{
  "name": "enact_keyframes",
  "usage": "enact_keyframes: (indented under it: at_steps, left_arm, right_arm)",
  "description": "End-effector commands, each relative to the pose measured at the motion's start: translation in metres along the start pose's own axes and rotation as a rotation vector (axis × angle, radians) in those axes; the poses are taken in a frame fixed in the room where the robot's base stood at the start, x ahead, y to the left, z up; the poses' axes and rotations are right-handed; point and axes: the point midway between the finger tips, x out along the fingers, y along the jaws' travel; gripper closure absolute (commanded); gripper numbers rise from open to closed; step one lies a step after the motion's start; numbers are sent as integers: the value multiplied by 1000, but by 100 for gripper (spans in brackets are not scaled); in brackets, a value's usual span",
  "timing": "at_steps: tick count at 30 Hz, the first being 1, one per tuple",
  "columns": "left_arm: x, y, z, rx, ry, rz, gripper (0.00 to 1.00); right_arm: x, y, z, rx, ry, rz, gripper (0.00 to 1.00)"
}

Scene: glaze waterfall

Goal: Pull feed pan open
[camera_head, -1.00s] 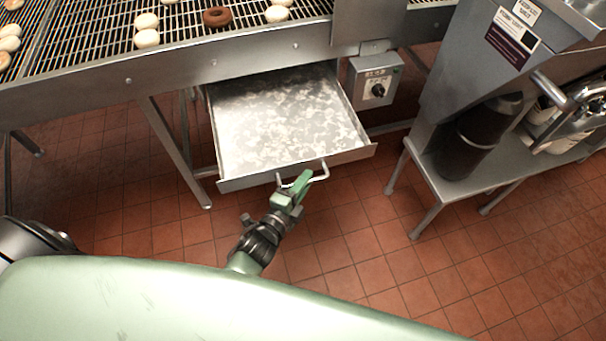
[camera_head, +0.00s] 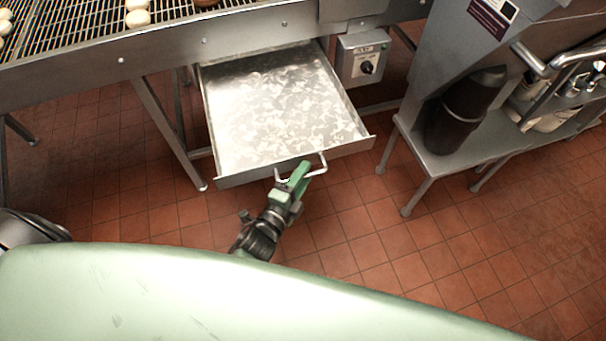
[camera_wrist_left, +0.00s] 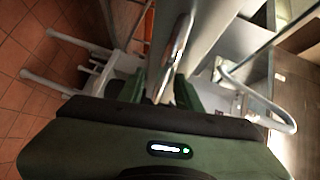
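The feed pan (camera_head: 280,100) is a shallow, mottled metal drawer under the wire conveyor. It stands well out from the frame, with its inside showing and its back end under the conveyor. Its bent wire handle (camera_head: 322,161) sticks out from the front lip. My left gripper (camera_head: 297,174), with green fingers, is at this handle just in front of the lip. In the left wrist view the shiny handle bar (camera_wrist_left: 172,58) runs between the fingers, which look closed on it; the contact itself is partly hidden. My right gripper is in neither view.
A control box with a knob (camera_head: 364,62) hangs right of the pan. A metal stand (camera_head: 470,150) with a dark cylinder (camera_head: 465,110) is at the right. A conveyor leg (camera_head: 168,135) stands left of the pan. The tiled floor (camera_head: 350,245) before the pan is clear.

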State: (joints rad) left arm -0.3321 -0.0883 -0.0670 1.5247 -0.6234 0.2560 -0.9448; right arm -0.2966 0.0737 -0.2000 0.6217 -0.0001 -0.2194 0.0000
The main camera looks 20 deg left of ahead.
Motion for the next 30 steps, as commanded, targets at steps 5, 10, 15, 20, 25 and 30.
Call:
enact_keyframes:
  at_steps: [5, 10, 15, 20, 25, 30]
  left_arm:
    - [-2, 0, 0, 0, 0, -1, 66]
    - [-24, 1, 0, -1, 0, 2, 66]
    - [-54, 2, 0, -1, -1, 3, 66]
    - [-72, 1, 0, -1, 0, 1, 66]
    - [-78, 0, 0, 0, 0, 0, 66]
    - [-78, 0, 0, 0, 0, 0, 66]
  right_arm:
    - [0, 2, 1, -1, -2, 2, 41]
    - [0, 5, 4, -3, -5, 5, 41]
    - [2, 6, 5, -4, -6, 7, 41]
    - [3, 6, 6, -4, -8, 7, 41]
    - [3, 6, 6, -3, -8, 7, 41]
    - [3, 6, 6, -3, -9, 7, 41]
